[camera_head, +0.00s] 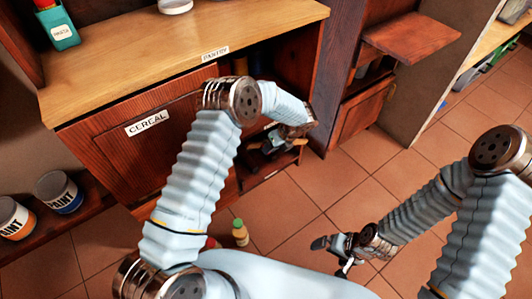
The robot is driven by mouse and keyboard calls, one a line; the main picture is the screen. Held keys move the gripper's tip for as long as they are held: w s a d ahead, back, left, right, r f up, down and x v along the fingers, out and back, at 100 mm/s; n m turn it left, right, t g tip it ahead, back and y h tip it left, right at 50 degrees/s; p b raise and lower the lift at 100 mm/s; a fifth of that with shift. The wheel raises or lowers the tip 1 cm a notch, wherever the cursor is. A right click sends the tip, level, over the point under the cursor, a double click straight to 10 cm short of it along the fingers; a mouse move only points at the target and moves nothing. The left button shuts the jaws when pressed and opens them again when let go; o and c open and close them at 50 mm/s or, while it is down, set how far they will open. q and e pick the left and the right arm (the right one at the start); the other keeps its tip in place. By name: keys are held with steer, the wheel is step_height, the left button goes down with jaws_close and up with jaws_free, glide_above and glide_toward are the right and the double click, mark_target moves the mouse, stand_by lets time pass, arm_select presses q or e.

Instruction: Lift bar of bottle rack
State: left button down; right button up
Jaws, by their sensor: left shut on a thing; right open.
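My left arm reaches over to the open compartment under the counter. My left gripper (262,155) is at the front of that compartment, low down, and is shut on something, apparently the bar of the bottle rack. The bar is largely hidden by the gripper and forearm. A low wooden part, seemingly of the rack (285,168), shows just below and right of the gripper. My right gripper (330,255) is open and empty above the tiled floor, well away from the rack.
The wooden counter (150,85) overhangs a CEREAL door (130,150) and the dark open PANTRY compartment. A small green-capped bottle (240,235) stands near my base. Paint cans (58,190) sit at left. Tiled floor (340,190) is clear at right.

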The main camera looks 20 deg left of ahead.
arm_select(q)
steer(key=shift+w+d+r, duration=0.35)
steer(key=shift+w+r, duration=0.1)
steer(key=shift+r, duration=0.15)
steer(key=c, duration=1.1)
jaws_free()
steer(key=shift+f, duration=0.1)
steer(key=v, duration=1.3)
steer(key=shift+d+r, duration=0.2)
steer(key=shift+r, duration=0.15)
